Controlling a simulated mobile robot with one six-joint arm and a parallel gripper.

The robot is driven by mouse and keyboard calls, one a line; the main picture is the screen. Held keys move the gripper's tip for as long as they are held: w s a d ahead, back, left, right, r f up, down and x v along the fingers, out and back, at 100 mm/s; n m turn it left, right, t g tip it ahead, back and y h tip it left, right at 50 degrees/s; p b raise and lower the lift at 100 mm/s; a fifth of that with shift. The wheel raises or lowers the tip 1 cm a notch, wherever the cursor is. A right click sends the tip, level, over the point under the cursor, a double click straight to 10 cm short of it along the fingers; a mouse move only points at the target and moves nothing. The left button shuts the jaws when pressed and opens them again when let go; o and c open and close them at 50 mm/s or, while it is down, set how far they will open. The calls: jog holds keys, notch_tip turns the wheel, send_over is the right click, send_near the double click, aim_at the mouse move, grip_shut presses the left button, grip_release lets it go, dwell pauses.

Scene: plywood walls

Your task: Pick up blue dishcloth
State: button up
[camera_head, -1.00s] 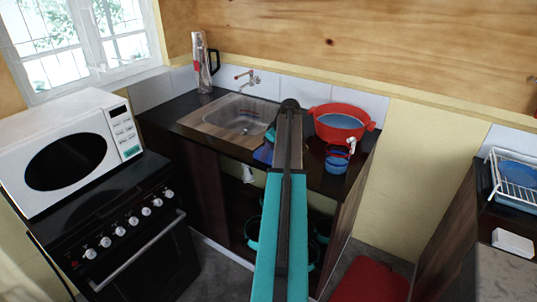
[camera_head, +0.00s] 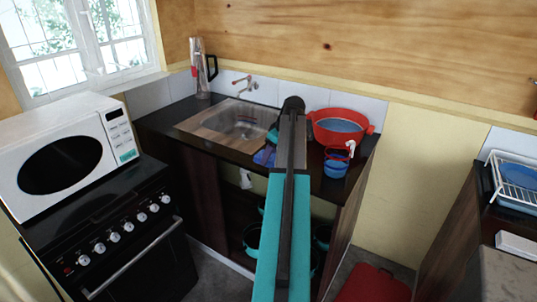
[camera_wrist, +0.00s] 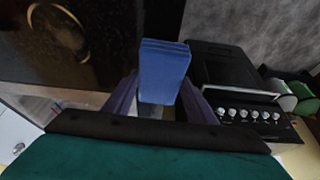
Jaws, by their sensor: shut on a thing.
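The blue dishcloth (camera_wrist: 163,70) shows in the wrist view as a folded blue block with layered edges. My gripper (camera_wrist: 160,88) is shut on it, with one purple finger at each side of its lower part. In the head view, a small blue patch (camera_head: 264,157) shows just left of my arm, at the counter's front edge by the sink. I cannot tell there whether it is cloth or finger. My arm hides much of the area around it.
The sink (camera_head: 236,122) is left of my arm, and a red basin (camera_head: 341,127) and blue pot (camera_head: 336,163) are right. A white microwave (camera_head: 65,155) stands on the black stove (camera_head: 125,230) at left. Pots sit in the open cabinet below.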

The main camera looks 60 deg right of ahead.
jog(key=s+a+r+b, duration=0.1)
jog(key=s+a+b, duration=0.1)
jog(key=s+a, duration=0.5)
jog(key=shift+s, duration=0.4)
jog(key=shift+a, duration=0.1)
